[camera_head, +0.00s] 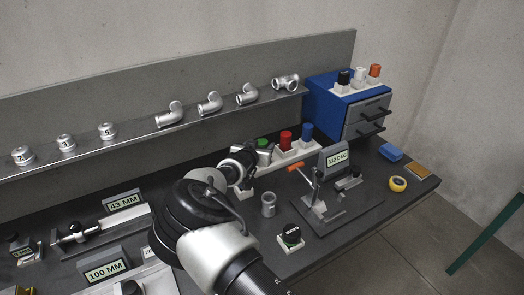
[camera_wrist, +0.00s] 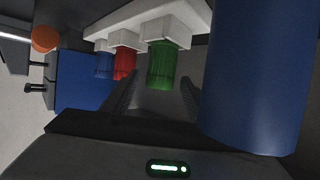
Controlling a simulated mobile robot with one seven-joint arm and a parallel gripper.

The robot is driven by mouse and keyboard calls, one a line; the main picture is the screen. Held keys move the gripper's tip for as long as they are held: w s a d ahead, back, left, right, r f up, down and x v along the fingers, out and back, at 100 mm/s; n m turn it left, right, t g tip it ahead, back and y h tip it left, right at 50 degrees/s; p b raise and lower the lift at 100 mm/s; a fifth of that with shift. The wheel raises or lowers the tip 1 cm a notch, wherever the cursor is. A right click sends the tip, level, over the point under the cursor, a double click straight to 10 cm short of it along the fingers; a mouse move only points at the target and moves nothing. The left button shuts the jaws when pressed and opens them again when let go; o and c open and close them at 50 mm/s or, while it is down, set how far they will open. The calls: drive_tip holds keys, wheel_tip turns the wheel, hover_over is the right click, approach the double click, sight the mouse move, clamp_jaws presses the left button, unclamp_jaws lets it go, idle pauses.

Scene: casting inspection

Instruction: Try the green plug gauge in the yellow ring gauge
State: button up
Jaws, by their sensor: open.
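The green plug gauge (camera_head: 262,143) stands in a white rack, and only its upper part shows past my gripper (camera_head: 248,157) in the head view. In the wrist view the green plug gauge (camera_wrist: 162,65) is ahead of my open gripper (camera_wrist: 161,88), roughly centred between the two dark fingers. I cannot tell whether the fingers touch it. The yellow ring gauge (camera_head: 398,184) lies on the bench at the right, well apart from my gripper.
Red (camera_head: 285,138) and blue (camera_head: 307,131) plugs share the white rack. A fixture with an orange handle (camera_head: 295,168), a grey cylinder (camera_head: 268,204) and a black-topped block (camera_head: 291,236) stand nearer. A blue drawer cabinet (camera_head: 322,100) is behind. A large blue shape (camera_wrist: 260,75) is unclear.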

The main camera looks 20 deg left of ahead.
drive_tip(key=shift+x, duration=1.1)
drive_tip(key=c, duration=1.2)
drive_tip(key=shift+r, duration=0.1)
